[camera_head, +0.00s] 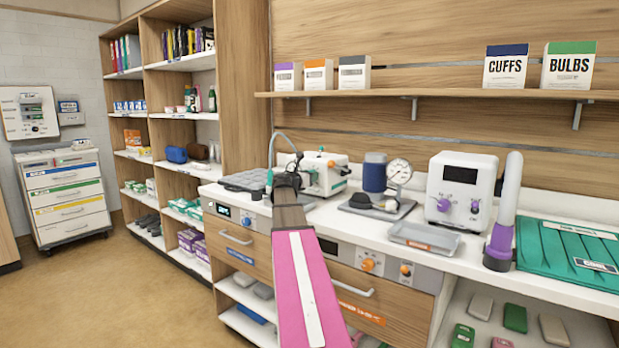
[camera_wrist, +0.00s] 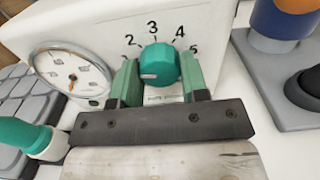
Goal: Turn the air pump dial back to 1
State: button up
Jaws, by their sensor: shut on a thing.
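The air pump (camera_wrist: 100,30) is a white box with a round gauge (camera_wrist: 72,75) at its left. Its teal dial (camera_wrist: 158,60) sits under an arc of numbers; 3, 4 and 5 read clearly, with a 2 at the left. A pale mark on the dial points left. My gripper (camera_wrist: 160,82) has its teal fingers on both sides of the dial, shut on it. The left finger hides part of the scale, and I cannot see a 1. In the head view, the pump (camera_head: 322,174) stands on the counter, partly behind my gripper (camera_head: 286,180).
A grey ribbed pad (camera_head: 245,181) lies left of the pump on the counter (camera_head: 340,222). To the right stand a blue canister (camera_head: 375,172) on a grey base, a gauge (camera_head: 399,171), a clear tray (camera_head: 425,237) and a white device (camera_head: 460,188).

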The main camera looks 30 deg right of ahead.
jog(key=shift+f, duration=0.1)
jog(key=o, duration=0.9)
jog(key=shift+o, duration=0.2)
jog(key=shift+a, duration=0.1)
jog(key=v, duration=1)
jog(key=shift+s+a, duration=0.2)
jog(key=shift+a, duration=0.1)
